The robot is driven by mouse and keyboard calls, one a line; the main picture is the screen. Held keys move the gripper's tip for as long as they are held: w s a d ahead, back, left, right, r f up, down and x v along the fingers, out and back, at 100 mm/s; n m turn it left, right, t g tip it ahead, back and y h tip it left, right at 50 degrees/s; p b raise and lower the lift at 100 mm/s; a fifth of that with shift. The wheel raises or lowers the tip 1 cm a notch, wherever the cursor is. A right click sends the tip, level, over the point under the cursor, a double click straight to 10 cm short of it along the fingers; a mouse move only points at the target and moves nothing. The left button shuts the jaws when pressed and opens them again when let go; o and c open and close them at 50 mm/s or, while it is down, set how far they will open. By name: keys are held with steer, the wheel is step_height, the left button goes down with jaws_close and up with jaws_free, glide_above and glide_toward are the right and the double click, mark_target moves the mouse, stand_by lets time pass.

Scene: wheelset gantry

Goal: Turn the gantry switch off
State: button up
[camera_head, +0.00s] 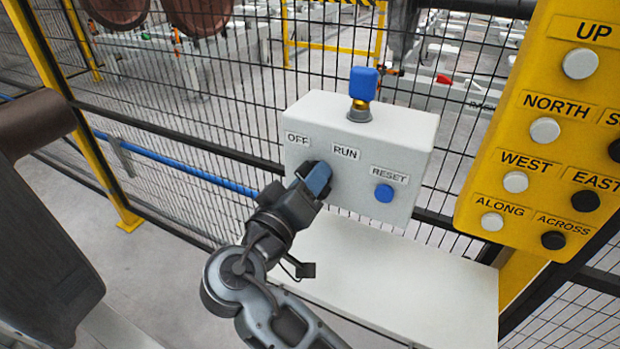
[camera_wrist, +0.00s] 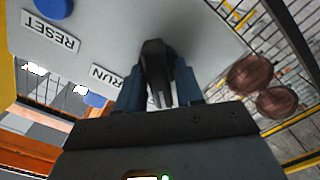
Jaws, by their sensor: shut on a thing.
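The gantry switch is a black knob (camera_wrist: 157,68) on the front of a white control box (camera_head: 340,118), below the OFF and RUN labels. My gripper (camera_head: 318,180) is at the knob in the head view and hides most of it. In the wrist view my gripper (camera_wrist: 158,92) has its blue-grey fingers on both sides of the knob, shut on it. The RUN label (camera_wrist: 105,76) shows left of the fingers there; the OFF label (camera_head: 298,139) shows only in the head view. I cannot tell which label the knob points to.
A blue RESET button (camera_head: 384,193) sits right of the knob, and a blue-capped fitting (camera_head: 363,84) stands on the box. A yellow button panel (camera_head: 540,130) is at the right. A white shelf (camera_head: 400,285) lies below, and mesh fence (camera_head: 200,110) stands behind.

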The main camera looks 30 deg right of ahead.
steer(key=o, duration=0.8)
steer(key=shift+c, duration=0.2)
steer(key=shift+a, duration=0.1)
steer(key=b+v, duration=0.1)
steer(key=v, duration=0.6)
steer(key=shift+s+a+b, duration=0.2)
steer(key=shift+a+b, duration=0.1)
